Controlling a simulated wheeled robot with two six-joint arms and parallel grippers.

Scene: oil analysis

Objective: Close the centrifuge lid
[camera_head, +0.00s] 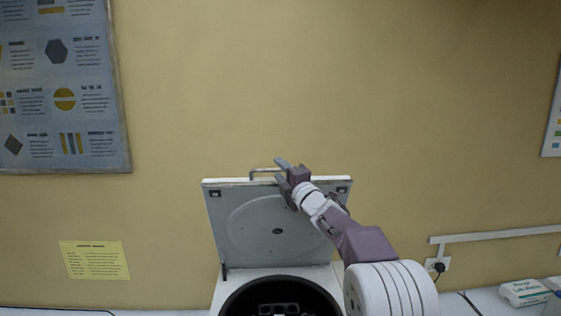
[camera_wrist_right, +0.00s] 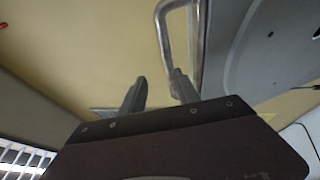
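The centrifuge lid (camera_head: 250,232) stands open and upright, its pale grey inner face toward me in the head view. A metal bar handle (camera_head: 264,171) sits on its top edge. The centrifuge (camera_head: 232,284) is below, with its dark round bowl open. My right gripper (camera_head: 280,168) is at the lid's top edge, beside the handle. In the right wrist view its two fingers (camera_wrist_right: 158,88) are spread apart, with the handle (camera_wrist_right: 162,30) just ahead, close to the right finger. I cannot tell whether they touch. My left gripper is not in view.
The yellow wall is close behind the lid. A poster (camera_head: 65,90) hangs at the left and a yellow note (camera_head: 94,260) below it. A power socket (camera_head: 437,265) and a white box (camera_head: 524,292) are at the right.

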